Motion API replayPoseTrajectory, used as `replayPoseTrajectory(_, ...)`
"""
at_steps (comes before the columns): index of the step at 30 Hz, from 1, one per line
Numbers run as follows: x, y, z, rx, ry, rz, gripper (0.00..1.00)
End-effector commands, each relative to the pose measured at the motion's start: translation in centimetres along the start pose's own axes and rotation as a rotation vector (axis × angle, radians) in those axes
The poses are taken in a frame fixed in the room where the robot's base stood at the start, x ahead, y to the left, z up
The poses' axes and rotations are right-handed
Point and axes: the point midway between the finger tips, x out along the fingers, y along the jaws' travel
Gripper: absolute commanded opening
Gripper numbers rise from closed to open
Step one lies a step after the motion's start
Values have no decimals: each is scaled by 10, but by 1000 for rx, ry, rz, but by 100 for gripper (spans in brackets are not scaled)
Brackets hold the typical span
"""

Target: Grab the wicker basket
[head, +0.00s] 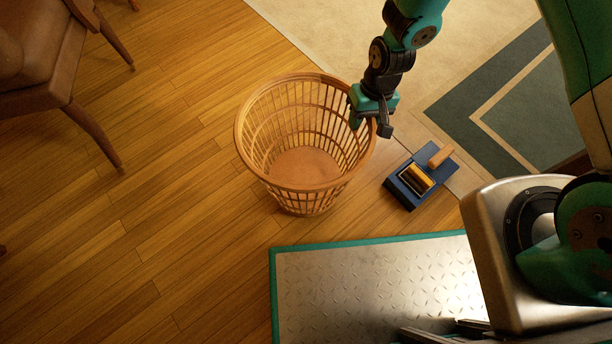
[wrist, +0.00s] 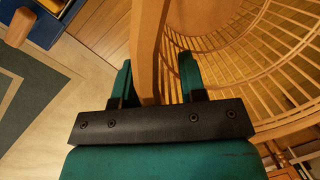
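The wicker basket (head: 305,166) stands upright and empty on the wooden floor, round with slatted walls and a thick rim. My gripper (head: 369,121) is at the right side of its rim, pointing down. In the wrist view the basket's rim (wrist: 148,40) runs between the two fingers of my gripper (wrist: 157,74), one finger outside the basket and one inside. The fingers are apart, with a visible gap to the rim on each side.
A dark blue box-like object (head: 408,190) with a wooden handle lies on the floor just right of the basket. A brown leather chair (head: 45,75) stands at upper left. A patterned rug (head: 480,90) covers the upper right. The floor left of the basket is clear.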

Motion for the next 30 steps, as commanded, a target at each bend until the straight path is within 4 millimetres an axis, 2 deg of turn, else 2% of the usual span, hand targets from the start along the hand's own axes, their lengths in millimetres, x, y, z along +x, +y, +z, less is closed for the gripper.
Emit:
replayPoseTrajectory(15,3,0,0,0,0,0,38)
replayPoseTrajectory(16,3,0,0,0,0,0,36)
replayPoseTrajectory(21,3,0,0,0,0,0,0)
replayPoseTrajectory(30,3,0,0,-1,0,-2,0)
